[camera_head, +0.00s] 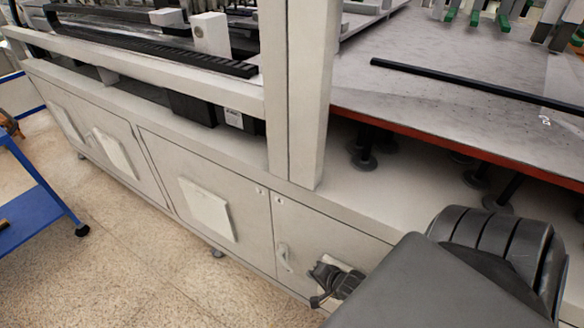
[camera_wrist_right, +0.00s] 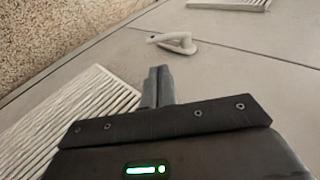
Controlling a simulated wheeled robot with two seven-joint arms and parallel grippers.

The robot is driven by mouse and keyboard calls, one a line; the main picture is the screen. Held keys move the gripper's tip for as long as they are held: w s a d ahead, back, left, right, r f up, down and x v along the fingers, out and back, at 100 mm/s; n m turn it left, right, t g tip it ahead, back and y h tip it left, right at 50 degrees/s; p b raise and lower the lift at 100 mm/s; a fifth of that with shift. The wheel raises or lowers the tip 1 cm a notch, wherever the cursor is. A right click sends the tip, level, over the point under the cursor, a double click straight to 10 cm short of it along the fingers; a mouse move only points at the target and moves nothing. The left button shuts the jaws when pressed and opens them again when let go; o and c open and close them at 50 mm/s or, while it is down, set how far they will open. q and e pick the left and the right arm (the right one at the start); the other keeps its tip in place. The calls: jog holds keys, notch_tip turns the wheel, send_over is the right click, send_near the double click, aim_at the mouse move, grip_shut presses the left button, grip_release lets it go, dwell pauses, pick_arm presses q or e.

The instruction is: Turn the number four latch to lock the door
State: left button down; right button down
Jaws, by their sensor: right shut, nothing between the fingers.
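A pale lever latch (camera_head: 284,258) is on the rightmost visible cabinet door (camera_head: 312,232), near that door's left edge. In the right wrist view the latch (camera_wrist_right: 174,42) lies just beyond my fingertips, its lever pointing left. No number shows on it. My right gripper (camera_head: 318,275) is to the right of the latch, in front of the door, apart from it. In the right wrist view its fingers (camera_wrist_right: 159,72) are shut together and empty. My left gripper is not in view.
More cabinet doors with vents (camera_head: 207,208) run to the left. A white post (camera_head: 304,90) rises from the cabinet ledge. A perforated table (camera_head: 430,100) is above at right. A blue cart (camera_head: 30,205) stands at left. Speckled floor (camera_head: 110,250) in front is open.

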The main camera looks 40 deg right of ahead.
aim_at(288, 267)
jog(key=b+x, duration=0.1)
jog(key=x, duration=1.2)
jog(key=shift+w+f, duration=0.15)
jog(key=shift+b, duration=0.3)
